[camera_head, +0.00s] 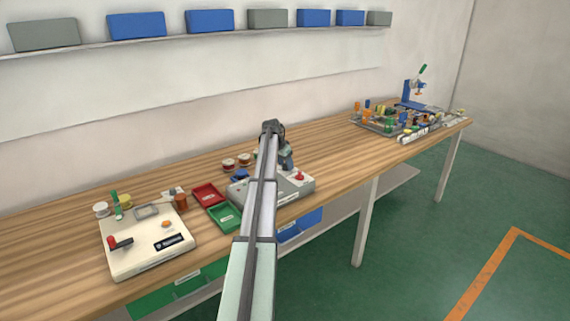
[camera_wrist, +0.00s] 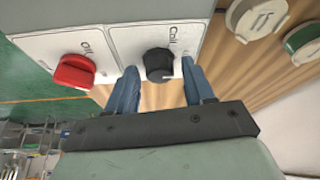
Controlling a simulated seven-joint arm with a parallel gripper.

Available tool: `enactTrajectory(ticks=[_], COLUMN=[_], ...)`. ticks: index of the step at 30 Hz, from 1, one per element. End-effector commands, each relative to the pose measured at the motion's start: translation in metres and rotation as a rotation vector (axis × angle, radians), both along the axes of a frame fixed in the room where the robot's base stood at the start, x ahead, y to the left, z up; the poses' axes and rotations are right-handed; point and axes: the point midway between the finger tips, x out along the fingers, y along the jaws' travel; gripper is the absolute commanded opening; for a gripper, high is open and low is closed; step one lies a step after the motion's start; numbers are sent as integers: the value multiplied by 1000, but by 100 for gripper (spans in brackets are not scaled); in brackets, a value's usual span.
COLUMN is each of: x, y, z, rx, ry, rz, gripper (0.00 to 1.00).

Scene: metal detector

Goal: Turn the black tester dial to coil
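The black tester dial (camera_wrist: 158,62) sits on a white panel of the grey tester box (camera_head: 288,190), with a printed label that seems to read "Coil" beside it. A small pale mark shows at the dial's lower right edge in the wrist view. My gripper (camera_wrist: 159,72) is open, its two blue fingers on either side of the dial. I cannot tell whether they touch it. In the head view my gripper (camera_head: 287,158) is over the box, and my arm hides the dial and part of the box.
A red knob (camera_wrist: 74,71) is on the panel left of the black dial. Red (camera_head: 207,194) and green (camera_head: 224,216) trays lie left of the box. A cream device (camera_head: 145,240) stands further left. Spools (camera_head: 229,165) stand behind.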

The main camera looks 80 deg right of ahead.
Motion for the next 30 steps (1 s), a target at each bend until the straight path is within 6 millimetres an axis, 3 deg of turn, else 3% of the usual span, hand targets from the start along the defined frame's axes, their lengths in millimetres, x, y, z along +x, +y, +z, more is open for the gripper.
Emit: enactTrajectory(ticks=[13, 23, 30], x=[0, -1, -2], y=[0, 1, 2], z=[0, 0, 0], rx=[0, 0, 0], ry=[0, 1, -1], rz=[0, 52, 207], gripper=[9, 9, 9])
